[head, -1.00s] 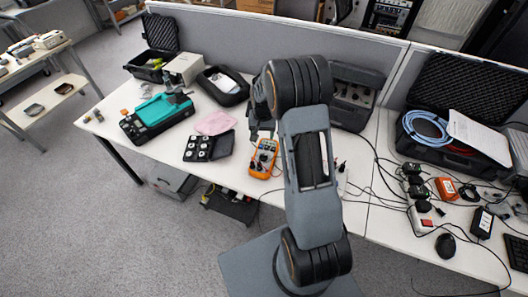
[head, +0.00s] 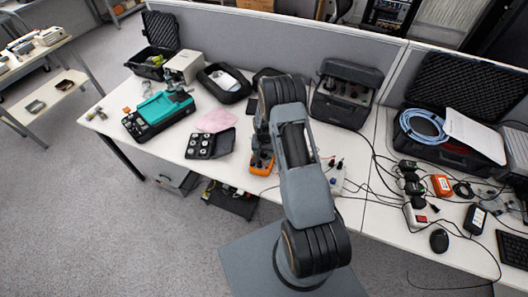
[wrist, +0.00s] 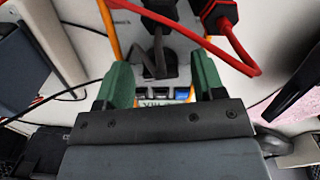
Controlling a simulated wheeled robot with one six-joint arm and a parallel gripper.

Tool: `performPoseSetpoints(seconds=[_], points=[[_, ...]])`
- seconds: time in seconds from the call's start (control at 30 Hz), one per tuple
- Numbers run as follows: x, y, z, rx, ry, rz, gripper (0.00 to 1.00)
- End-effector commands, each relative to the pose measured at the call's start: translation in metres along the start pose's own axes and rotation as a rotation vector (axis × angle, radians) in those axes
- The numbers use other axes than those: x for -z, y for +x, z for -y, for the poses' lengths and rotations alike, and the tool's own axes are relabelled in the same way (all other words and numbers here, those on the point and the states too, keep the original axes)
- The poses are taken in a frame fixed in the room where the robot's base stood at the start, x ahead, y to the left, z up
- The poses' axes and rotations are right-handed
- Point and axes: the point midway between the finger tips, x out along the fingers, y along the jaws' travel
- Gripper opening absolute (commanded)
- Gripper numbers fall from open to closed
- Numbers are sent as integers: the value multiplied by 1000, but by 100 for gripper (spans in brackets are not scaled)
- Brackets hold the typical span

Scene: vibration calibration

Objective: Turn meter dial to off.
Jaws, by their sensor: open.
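The orange meter (head: 261,163) lies on the white table, largely covered by my arm in the head view. In the wrist view its pale face (wrist: 133,35) with orange edges fills the middle. A dark raised piece (wrist: 157,62), apparently the dial, stands between my fingers; its setting cannot be read. My gripper (wrist: 162,74) is open, with one green finger on each side of this piece, and no clear contact shows. A row of grey and blue buttons (wrist: 166,95) shows between the fingers.
A black plug (wrist: 160,8) and a red-and-black plug (wrist: 217,13) with a red lead (wrist: 245,55) sit at the meter's socket end, close to my fingers. A black case with round pieces (head: 209,145) and a pink cloth (head: 216,120) lie left of the meter.

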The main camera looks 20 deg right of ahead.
Motion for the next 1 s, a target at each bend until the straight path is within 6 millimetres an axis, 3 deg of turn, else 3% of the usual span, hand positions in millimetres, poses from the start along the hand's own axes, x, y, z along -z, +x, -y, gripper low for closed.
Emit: performPoseSetpoints(seconds=[0.37, 0.87, 1.0], points=[[0, 4, 0, 1, 0, -2, 63], [0, 4, 0, 0, 0, -1, 16], [1, 4, -1, 0, -4, -2, 14]])
